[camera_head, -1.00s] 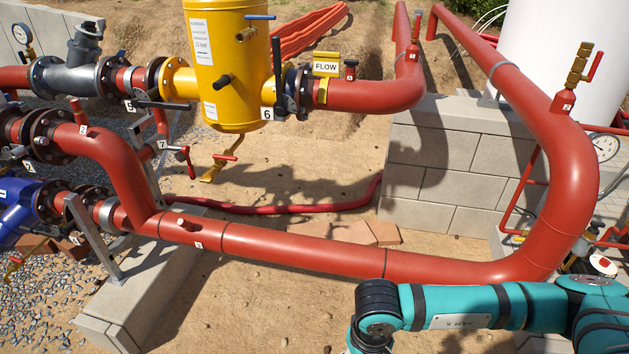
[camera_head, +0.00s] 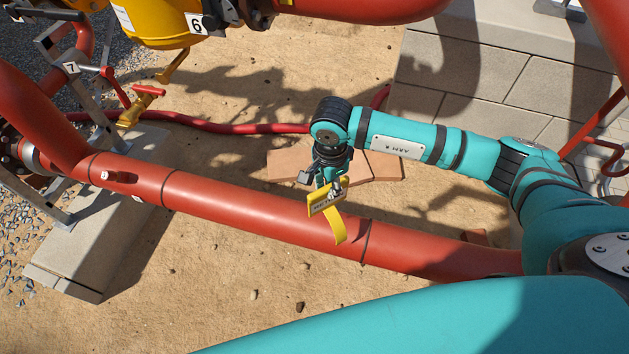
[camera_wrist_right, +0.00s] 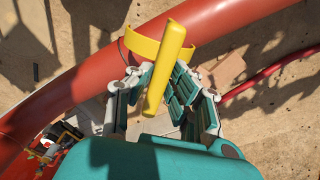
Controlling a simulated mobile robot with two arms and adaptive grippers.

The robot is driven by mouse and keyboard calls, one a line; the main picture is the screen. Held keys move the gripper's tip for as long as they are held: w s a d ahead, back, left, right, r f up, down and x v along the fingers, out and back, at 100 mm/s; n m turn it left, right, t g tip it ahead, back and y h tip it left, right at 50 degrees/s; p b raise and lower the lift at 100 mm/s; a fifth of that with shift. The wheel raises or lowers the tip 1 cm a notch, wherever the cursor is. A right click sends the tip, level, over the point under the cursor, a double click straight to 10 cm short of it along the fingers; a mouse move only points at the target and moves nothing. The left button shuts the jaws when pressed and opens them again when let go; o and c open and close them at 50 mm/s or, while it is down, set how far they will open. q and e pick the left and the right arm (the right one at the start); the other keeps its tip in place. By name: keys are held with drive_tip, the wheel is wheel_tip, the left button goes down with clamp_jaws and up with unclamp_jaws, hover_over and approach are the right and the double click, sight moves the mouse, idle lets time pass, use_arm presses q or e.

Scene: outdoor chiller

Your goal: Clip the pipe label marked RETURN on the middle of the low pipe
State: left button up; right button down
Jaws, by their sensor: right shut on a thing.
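The low pipe (camera_head: 225,202) is a thick red pipe crossing the head view from upper left to lower right. My right gripper (camera_head: 327,178) is just above it, right of the middle of its visible run, shut on a yellow pipe label (camera_head: 325,197). The label's lettering is too small to read surely. Its curved yellow clip (camera_head: 341,229) hangs in front of the pipe; I cannot tell whether it touches. In the right wrist view, the label (camera_wrist_right: 166,62) stands between the fingers (camera_wrist_right: 158,92), with the clip over the red pipe (camera_wrist_right: 85,75). My left gripper is not in view.
Flat terracotta slabs (camera_head: 385,166) and a thin red hose (camera_head: 225,127) lie on the sand behind the pipe. A concrete plinth (camera_head: 75,262) supports the pipe at left.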

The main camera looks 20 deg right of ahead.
drive_tip(key=w+f+m+b, duration=0.1)
drive_tip(key=m, duration=0.1)
drive_tip(key=w+a+m, duration=0.1)
drive_tip(key=w+m, duration=0.1)
drive_tip(key=m, duration=0.1)
drive_tip(key=w+a+f+m+b, duration=0.1)
drive_tip(key=m, duration=0.1)
drive_tip(key=shift+w+f+m+b, duration=0.2)
drive_tip(key=shift+f+m+b, duration=0.1)
drive_tip(key=shift+m+b, duration=0.1)
drive_tip(key=shift+w+m, duration=0.25)
drive_tip(key=shift+m, duration=0.25)
drive_tip(key=shift+w+m, duration=0.2)
drive_tip(key=shift+m, duration=0.1)
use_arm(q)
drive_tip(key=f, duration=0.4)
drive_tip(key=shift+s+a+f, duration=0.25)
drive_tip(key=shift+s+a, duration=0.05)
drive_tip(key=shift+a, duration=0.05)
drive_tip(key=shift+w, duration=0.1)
